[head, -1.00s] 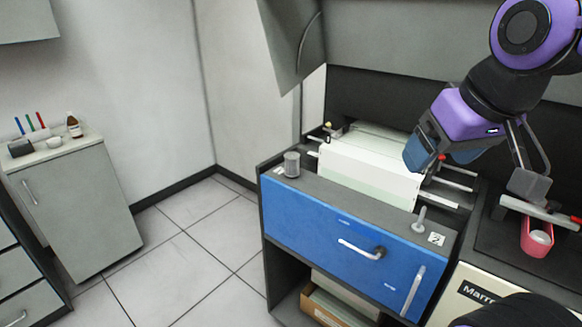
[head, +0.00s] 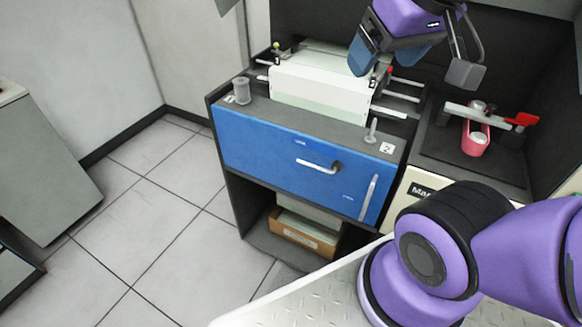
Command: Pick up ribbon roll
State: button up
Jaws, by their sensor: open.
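A small grey spool (head: 241,91), which looks like the ribbon roll, stands upright on the left end of the dark ledge above the blue drawer front. My gripper (head: 415,68) is open and empty, with its fingers spread wide. It hangs above the right part of the white card machine (head: 318,85), well to the right of the spool and apart from it. A pink holder (head: 476,138) with pale round pieces in it sits on the dark worktop at the right.
The blue drawer front (head: 265,150) has a silver handle. A short grey peg (head: 371,130) stands at the ledge's right end. A cardboard box (head: 303,235) lies on the open shelf below. The tiled floor (head: 150,235) to the left is clear.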

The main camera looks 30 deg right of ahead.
aim_at(242, 93)
jog(key=i+j, duration=0.2)
jog(key=j, duration=0.15)
jog(key=i+j+u, duration=0.1)
jog(key=i+j, duration=0.65)
jog(key=i+j+u, duration=0.05)
jog(key=i, duration=0.05)
